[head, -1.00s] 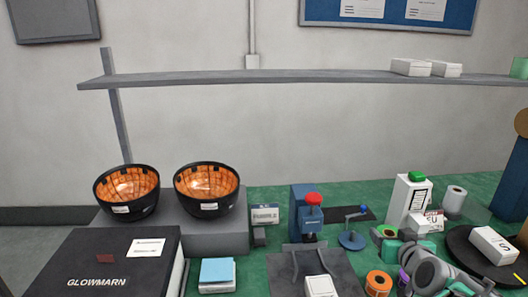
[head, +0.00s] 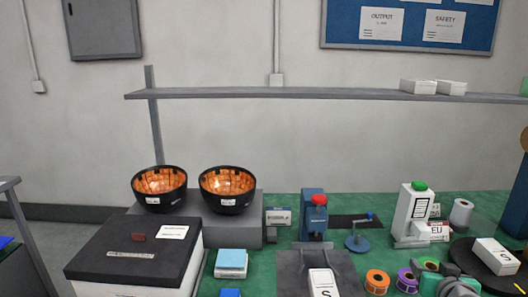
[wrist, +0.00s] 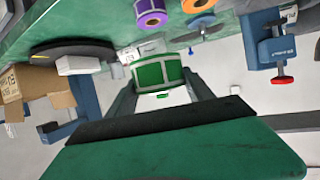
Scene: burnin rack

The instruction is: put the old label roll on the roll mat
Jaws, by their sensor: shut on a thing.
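In the wrist view my gripper (wrist: 160,92) is shut on a label roll with green labels (wrist: 158,73), held between the two dark fingers. I take this for the old label roll, though no marking on it can be read.
An orange roll (head: 377,282) and a purple roll (head: 407,279) lie left of my arm. A round dark turntable (head: 462,256) bears a white box (head: 495,257). A blue press (head: 313,215) stands mid-bench.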

